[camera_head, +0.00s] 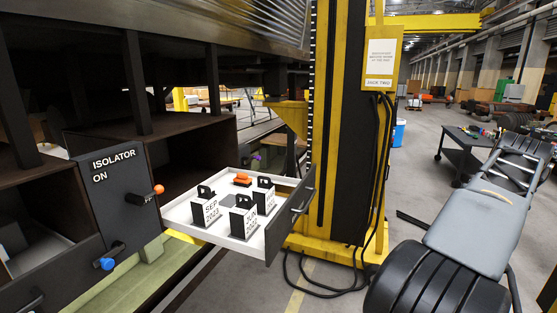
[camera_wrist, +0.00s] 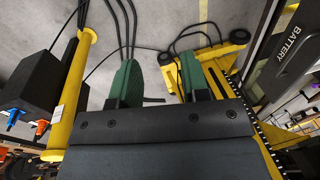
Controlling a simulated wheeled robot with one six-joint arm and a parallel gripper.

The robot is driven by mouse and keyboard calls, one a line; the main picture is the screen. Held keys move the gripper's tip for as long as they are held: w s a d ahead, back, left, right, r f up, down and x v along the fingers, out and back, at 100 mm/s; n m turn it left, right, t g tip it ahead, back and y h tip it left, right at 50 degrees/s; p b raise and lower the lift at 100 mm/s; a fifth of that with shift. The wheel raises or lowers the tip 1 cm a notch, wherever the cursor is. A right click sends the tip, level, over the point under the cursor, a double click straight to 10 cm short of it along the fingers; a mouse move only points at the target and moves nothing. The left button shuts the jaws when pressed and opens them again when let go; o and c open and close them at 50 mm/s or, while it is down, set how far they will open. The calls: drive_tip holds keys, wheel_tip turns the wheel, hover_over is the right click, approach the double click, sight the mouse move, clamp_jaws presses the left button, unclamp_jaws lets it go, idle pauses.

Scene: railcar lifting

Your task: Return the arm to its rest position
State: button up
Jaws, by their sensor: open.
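In the wrist view my gripper (camera_wrist: 160,82) shows two green-padded fingers, spread apart with nothing between them. Bare grey floor and black cables show beyond the fingers. In the head view my grey and black arm (camera_head: 468,240) is at the lower right, to the right of the yellow jack column and apart from the open drawer. Its fingertips cannot be made out clearly there.
An open white drawer (camera_head: 177,212) holds several dated blocks and an orange item. An isolator panel (camera_head: 115,190) reads ON. The yellow jack (camera_head: 373,165) has hanging cables. A dark cart (camera_head: 468,148) stands behind my arm. A panel marked BATTERY (camera_wrist: 287,55) is right in the wrist view.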

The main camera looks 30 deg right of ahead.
drive_tip(key=w+a+f+m+h, duration=0.1)
drive_tip(key=w+a+f+h, duration=0.1)
drive_tip(key=w+f, duration=0.45)
drive_tip(key=w+a+f+n, duration=0.3)
drive_tip(key=w+a+f, duration=0.3)
drive_tip(key=w+a, duration=0.45)
drive_tip(key=w+a+f+n+t+y, duration=0.1)
drive_tip(key=a+n, duration=0.8)
drive_tip(key=a, duration=1.7)
wheel_tip(320, 180, down, 2)
drive_tip(key=shift+f+t, duration=0.2)
drive_tip(key=shift+t, duration=0.7)
